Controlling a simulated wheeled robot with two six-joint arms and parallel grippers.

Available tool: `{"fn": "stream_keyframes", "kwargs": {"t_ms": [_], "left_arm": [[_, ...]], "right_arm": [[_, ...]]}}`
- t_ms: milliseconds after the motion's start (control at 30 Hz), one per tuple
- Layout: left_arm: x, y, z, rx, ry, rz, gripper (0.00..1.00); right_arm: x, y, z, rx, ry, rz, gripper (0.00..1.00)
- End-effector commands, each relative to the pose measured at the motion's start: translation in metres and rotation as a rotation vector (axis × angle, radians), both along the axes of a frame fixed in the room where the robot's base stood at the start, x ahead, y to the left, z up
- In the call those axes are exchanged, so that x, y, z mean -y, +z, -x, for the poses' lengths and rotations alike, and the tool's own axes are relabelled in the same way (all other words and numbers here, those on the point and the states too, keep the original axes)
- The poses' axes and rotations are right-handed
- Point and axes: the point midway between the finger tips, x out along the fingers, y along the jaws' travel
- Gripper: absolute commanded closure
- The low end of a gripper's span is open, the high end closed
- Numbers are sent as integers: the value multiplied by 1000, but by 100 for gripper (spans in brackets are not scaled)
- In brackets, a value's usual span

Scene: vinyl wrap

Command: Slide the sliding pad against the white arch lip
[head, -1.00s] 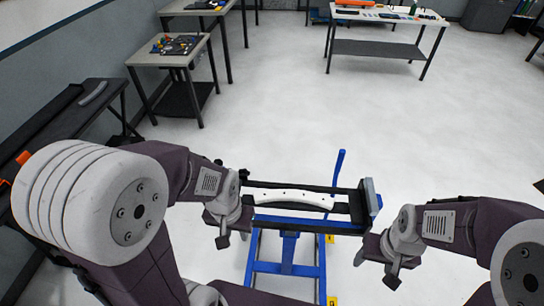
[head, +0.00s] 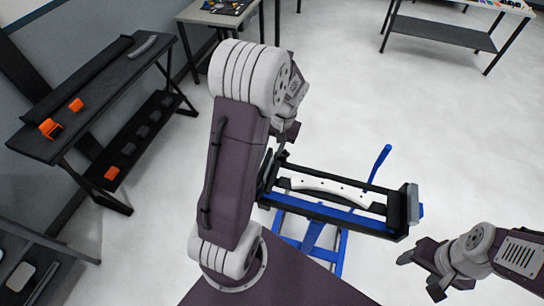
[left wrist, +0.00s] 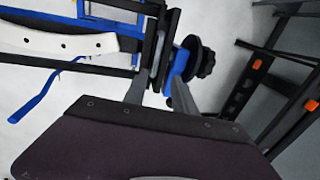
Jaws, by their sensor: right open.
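The white arch (head: 330,188) is a curved strip with small holes, lying along the black-framed fixture on a blue stand; its lip faces me. It also shows at the upper left of the left wrist view (left wrist: 60,42). I cannot pick out the sliding pad with certainty. My left gripper (left wrist: 158,92) has its two fingers apart, with nothing visible between their tips, near the fixture's black end and a blue-and-black knob. In the head view its fingers are mostly hidden by my arm. My right gripper (head: 420,273) is open and empty, right of the fixture.
A black table (head: 95,100) at the left carries orange pieces (head: 50,128) and a grey curved strip (head: 144,47). A blue lever (head: 378,167) rises behind the fixture. Other tables stand at the back. The floor beyond the fixture is clear.

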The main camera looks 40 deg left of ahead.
Motion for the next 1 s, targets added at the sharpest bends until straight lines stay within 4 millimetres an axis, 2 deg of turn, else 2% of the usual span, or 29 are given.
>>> {"fn": "stream_keyframes", "kwargs": {"t_ms": [200, 400, 733, 833, 867, 1000], "left_arm": [[-2, -43, 4, -7, -3, -1, 68], [-12, -73, 7, -2, -1, 4, 68], [-13, -79, 8, 3, -1, 3, 68], [-13, -79, 9, 3, -1, 3, 95], [-13, -79, 9, 3, -1, 3, 100], [-13, -78, 9, 4, -2, 3, 100]], "right_arm": [[0, 8, 0, 0, 0, 0, 38], [0, 11, 0, 0, 0, 0, 38], [0, 11, 0, 0, 0, 0, 38], [0, 11, 0, 0, 0, 0, 38], [0, 11, 0, 0, 0, 0, 38], [0, 11, 0, 0, 0, 0, 38]]}}
